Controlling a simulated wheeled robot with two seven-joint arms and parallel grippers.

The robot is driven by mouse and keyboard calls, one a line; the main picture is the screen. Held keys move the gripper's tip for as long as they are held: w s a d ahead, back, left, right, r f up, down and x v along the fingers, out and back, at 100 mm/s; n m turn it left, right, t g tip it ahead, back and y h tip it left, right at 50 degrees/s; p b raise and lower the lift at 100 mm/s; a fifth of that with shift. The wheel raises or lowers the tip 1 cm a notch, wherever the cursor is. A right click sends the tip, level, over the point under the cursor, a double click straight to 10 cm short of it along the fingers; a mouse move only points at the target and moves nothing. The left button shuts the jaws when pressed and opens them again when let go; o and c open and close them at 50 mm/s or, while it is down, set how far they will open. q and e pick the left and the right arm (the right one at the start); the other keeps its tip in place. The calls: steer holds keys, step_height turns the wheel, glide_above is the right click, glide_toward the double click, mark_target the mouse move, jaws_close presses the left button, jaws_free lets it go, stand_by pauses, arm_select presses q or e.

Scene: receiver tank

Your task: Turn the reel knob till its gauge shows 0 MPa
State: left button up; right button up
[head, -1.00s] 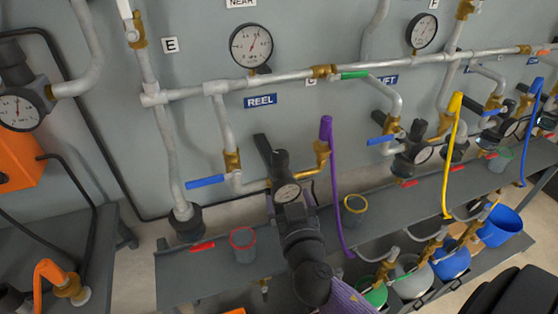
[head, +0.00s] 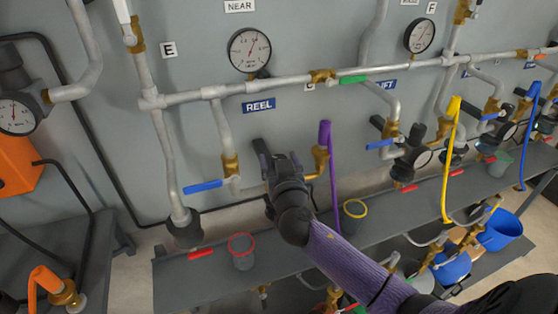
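The reel knob (head: 260,147) is a black cylinder on the reel line, left of the purple hose and below the blue REEL label (head: 258,105). My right arm comes in from the lower right. Its dark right gripper (head: 273,168) is at the knob's lower end and overlaps it in the picture. I cannot tell whether it touches the knob or how its fingers stand. The gripper and wrist hide the reel's small gauge, so its reading does not show. My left gripper is out of view.
A blue-handled valve (head: 203,187) is left of the knob and a purple hose (head: 334,165) hangs close to its right. Cups (head: 242,252) stand on the shelf below. A large round gauge (head: 249,50) is on the wall above. The lift regulator (head: 414,157) is farther right.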

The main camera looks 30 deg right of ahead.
jaws_close()
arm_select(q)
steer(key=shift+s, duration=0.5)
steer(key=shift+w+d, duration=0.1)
arm_select(e)
steer(key=shift+n+y, duration=0.3)
steer(key=shift+y, duration=0.1)
